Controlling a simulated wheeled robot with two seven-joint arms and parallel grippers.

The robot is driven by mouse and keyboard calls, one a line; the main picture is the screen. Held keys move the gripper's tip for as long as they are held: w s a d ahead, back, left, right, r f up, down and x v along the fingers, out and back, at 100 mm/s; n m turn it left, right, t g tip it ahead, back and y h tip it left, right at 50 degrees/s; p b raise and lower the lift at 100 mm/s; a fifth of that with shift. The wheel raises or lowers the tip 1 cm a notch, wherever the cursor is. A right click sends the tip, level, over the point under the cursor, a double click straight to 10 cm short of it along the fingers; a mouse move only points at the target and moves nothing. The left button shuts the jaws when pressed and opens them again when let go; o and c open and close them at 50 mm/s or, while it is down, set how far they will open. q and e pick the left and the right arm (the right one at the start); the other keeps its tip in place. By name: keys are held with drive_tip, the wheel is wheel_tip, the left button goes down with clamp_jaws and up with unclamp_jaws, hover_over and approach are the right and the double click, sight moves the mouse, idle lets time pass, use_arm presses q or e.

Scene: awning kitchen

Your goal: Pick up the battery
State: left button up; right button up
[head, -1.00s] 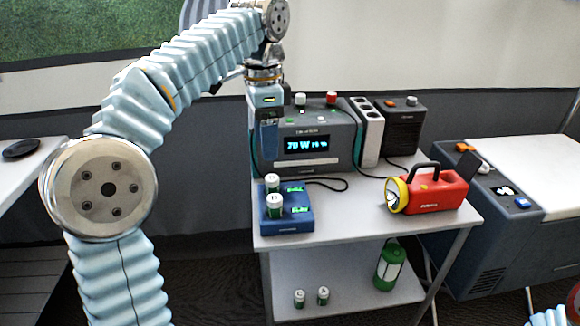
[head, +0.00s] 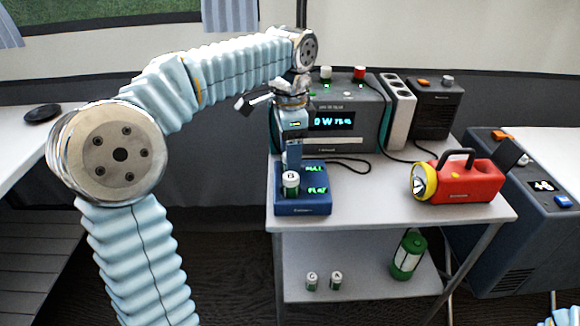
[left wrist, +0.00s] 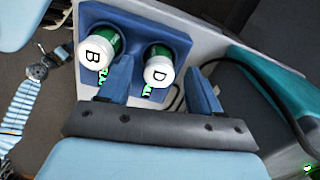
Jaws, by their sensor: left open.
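A blue charger (head: 302,207) with green readouts stands on the small table's upper shelf. Battery B (head: 290,184), white-topped and green, stands upright in its front slot; it also shows in the left wrist view (left wrist: 97,52). Battery D (left wrist: 158,70) stands in the other slot. In the head view, battery D is hidden behind my left gripper (head: 292,160). My left gripper is open, pointing down over the charger. In the left wrist view, battery D shows between its two fingers, with battery B outside them. I cannot tell whether the fingers touch battery D. My right gripper is out of view.
A power station (head: 345,140) stands behind the charger. A red flashlight (head: 465,180) lies to the right, with bare tabletop between. Two batteries (head: 312,281) (head: 336,280) and a green lantern (head: 408,255) stand on the lower shelf.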

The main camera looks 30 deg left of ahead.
use_arm(q)
drive_tip(key=shift+f, duration=0.9)
drive_tip(key=c, duration=1)
drive_tip(key=shift+c, duration=0.2)
drive_tip(key=shift+r, duration=0.1)
drive_tip(key=shift+r, duration=0.55)
drive_tip(key=s+d+r, duration=0.9)
drive_tip(key=d+r, duration=0.1)
drive_tip(key=r, duration=0.2)
drive_tip(key=shift+s+d+p, duration=0.15)
drive_tip(key=shift+d+p, duration=0.15)
drive_tip(key=shift+d, duration=0.05)
drive_tip(key=shift+f, duration=0.1)
